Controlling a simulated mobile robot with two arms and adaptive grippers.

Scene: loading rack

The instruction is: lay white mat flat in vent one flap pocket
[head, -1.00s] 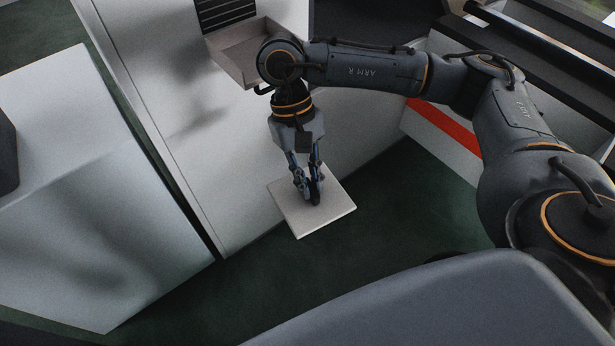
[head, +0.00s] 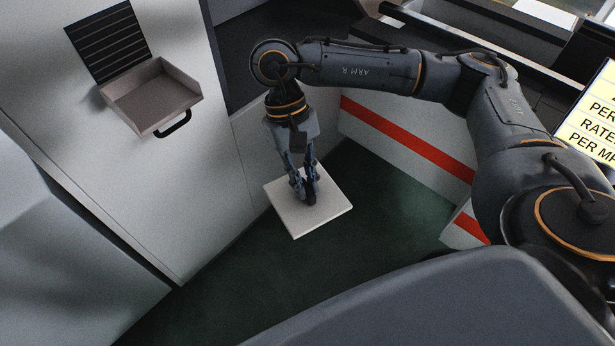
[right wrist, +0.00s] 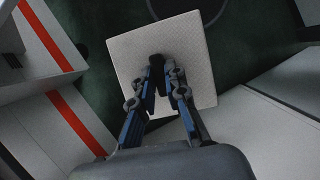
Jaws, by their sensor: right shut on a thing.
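The white mat (head: 318,219) is a flat square pad. My right gripper (head: 308,198) is shut on it near its middle and holds it over the green floor, roughly level. In the right wrist view the mat (right wrist: 190,50) spreads beyond the fingertips (right wrist: 160,75). The flap pocket (head: 150,98) is a grey open tray folded out from the pale wall, below a dark slatted vent (head: 107,42). It looks empty and lies to the left of my right gripper in the head view. I cannot read any number on the vent. My left gripper is out of view.
A black handle (head: 174,125) sticks out beside the pocket. A pale block (head: 60,230) stands at the left. A low wall with a red stripe (head: 405,138) is behind the arm. A yellow sign (head: 598,120) is at the right edge. Green floor (head: 230,290) is clear.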

